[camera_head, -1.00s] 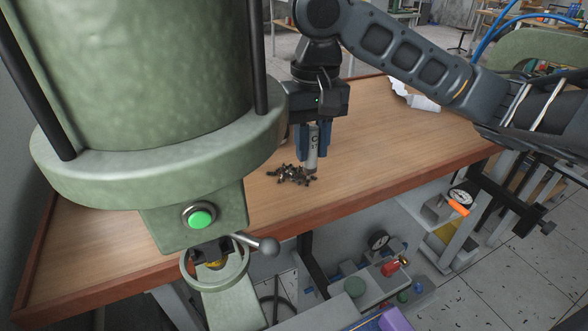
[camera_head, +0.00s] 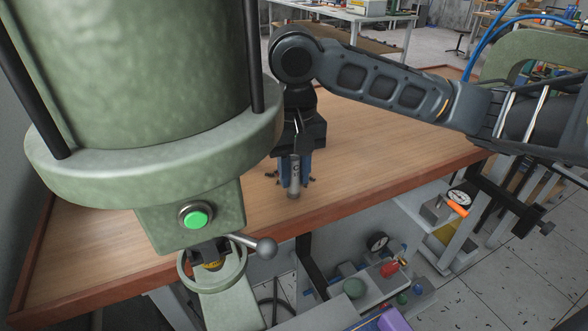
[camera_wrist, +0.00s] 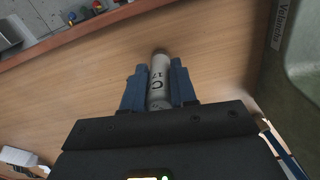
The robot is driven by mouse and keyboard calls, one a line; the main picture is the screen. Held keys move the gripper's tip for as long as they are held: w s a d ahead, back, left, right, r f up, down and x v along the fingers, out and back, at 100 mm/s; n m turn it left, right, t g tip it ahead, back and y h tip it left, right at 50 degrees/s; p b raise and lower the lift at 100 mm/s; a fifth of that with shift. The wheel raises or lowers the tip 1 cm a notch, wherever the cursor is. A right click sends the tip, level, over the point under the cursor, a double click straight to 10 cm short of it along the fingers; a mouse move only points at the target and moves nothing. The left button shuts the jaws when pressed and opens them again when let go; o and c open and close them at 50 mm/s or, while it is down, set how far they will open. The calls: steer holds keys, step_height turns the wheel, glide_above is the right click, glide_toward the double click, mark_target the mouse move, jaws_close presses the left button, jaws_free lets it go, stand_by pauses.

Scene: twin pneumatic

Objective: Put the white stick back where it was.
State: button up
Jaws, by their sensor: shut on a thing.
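The white stick (camera_head: 295,176) is a light grey-white cylinder with dark lettering. My gripper (camera_head: 297,172) is shut on it and holds it upright, near the front edge of the wooden table (camera_head: 380,150). In the wrist view the stick (camera_wrist: 159,80) sits between the blue fingers of my gripper (camera_wrist: 159,88), with its far end sticking out past them. I cannot tell whether its lower end touches the table. Small dark bits (camera_head: 272,175) lie on the table behind the gripper and are partly hidden by it.
A large green machine (camera_head: 150,110) with a green button (camera_head: 197,219) and a lever (camera_head: 265,247) stands close on the left. The table is clear to the right of my gripper. A gauge (camera_head: 377,242) and other parts are below the front edge.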

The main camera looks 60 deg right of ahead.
steer(key=o, duration=0.9)
steer(key=shift+o, duration=0.2)
step_height(320, 180, up, 12)
steer(key=shift+r+p, duration=0.15)
steer(key=shift+p, duration=0.65)
